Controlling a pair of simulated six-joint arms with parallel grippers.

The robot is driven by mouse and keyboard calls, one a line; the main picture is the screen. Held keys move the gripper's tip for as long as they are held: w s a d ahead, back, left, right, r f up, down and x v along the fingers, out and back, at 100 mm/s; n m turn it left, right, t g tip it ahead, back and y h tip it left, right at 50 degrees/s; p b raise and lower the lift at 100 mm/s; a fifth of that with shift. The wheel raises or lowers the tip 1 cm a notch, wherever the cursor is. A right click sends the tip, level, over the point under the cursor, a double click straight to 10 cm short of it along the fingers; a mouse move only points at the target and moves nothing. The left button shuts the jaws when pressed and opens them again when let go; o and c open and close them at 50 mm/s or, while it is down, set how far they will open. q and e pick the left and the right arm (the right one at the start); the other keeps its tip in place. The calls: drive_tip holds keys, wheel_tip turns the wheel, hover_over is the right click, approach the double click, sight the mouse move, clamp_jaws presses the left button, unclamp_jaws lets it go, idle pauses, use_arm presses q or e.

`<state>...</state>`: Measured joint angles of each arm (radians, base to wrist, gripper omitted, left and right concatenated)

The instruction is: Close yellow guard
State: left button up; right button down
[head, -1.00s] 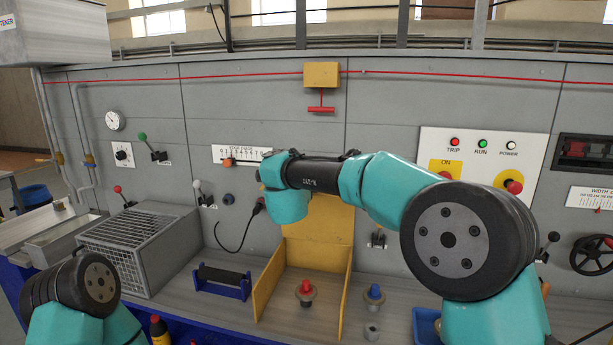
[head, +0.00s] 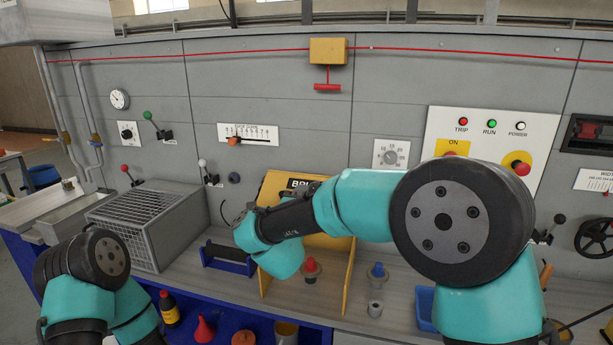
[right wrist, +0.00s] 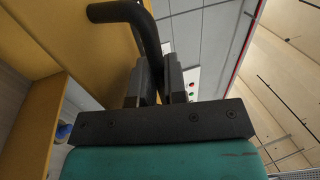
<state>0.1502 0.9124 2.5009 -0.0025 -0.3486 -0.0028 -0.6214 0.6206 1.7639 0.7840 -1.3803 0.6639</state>
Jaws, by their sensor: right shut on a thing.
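The yellow guard (head: 273,188) stands raised at the back between two yellow side panels (head: 348,280), with black lettering partly visible near its top edge. My right arm crosses in front and hides much of it. In the right wrist view the guard is a broad yellow sheet (right wrist: 90,40) with a bent black handle (right wrist: 135,14). My right gripper (right wrist: 162,80) is shut on this handle, close to the sheet. In the head view its fingers are hidden behind my wrist. Of my left arm only links show at the lower left; its gripper is out of view.
A red-topped knob (head: 310,267) stands between the side panels, with a blue-topped knob (head: 377,271) to the right. A wire-mesh box (head: 150,215) and blue roller stand (head: 232,262) are on the left. A panel with buttons (head: 490,140) is behind my right arm.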

drive_tip(key=s+a+f, duration=0.1)
drive_tip(key=s+f, duration=0.3)
drive_tip(key=f, duration=0.3)
drive_tip(key=shift+s+a, duration=0.25)
drive_tip(key=shift+s, duration=0.05)
drive_tip(key=c, duration=1.2)
unclamp_jaws()
drive_tip(key=v, duration=1.7)
drive_tip(key=shift+s, duration=0.2)
drive_tip(key=shift+a, duration=0.1)
drive_tip(key=shift+c, duration=0.5)
